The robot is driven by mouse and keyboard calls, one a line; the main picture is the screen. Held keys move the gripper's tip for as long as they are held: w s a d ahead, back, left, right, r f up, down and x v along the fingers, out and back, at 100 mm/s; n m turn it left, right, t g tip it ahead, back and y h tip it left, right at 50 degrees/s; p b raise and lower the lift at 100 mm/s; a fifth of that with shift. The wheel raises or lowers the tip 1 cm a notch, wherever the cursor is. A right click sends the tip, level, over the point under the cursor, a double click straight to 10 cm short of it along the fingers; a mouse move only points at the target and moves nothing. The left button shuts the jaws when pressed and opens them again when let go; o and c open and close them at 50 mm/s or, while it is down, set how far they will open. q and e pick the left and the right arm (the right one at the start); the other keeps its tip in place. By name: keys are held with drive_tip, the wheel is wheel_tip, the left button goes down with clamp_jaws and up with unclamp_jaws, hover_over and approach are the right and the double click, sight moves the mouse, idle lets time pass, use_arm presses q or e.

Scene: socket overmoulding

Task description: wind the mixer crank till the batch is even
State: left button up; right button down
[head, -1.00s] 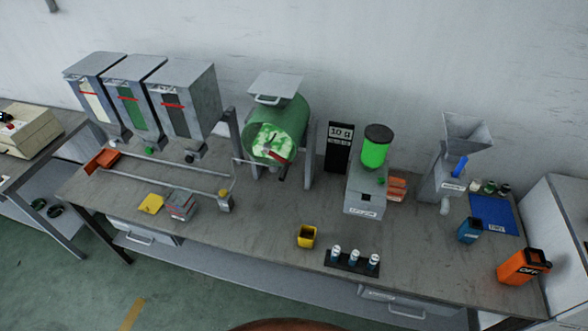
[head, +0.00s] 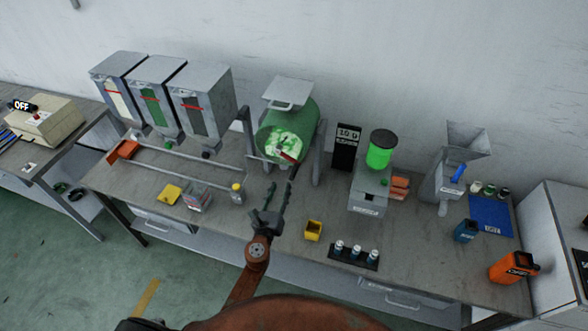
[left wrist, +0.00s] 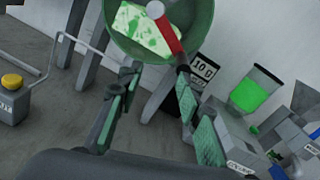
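The mixer drum (head: 299,122) is a green cylinder in a grey stand at the back of the bench; it also shows in the left wrist view (left wrist: 205,28). Through its open face the batch (left wrist: 143,32) shows as separate white and green patches. A red bar (left wrist: 168,36) with a pale round hub lies across the face. My right gripper is out of view.
Three grey hoppers (head: 205,100) stand left of the mixer. A yellow cup (head: 313,231) and a rack of vials (head: 353,257) sit right of my gripper. A scale display (head: 346,147) stands right of the drum.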

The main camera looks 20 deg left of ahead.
sight(294, 172)
use_arm(q)
drive_tip(key=d+m, duration=0.1)
drive_tip(key=w+d+r+m+h, duration=0.1)
drive_tip(key=d+m, duration=0.1)
drive_tip(key=shift+w+r, duration=0.2)
drive_tip(key=w, duration=0.7)
drive_tip(key=shift+f+b, duration=0.1)
drive_tip(key=shift+b, duration=0.25)
drive_tip(key=shift+c, duration=0.6)
clamp_jaws()
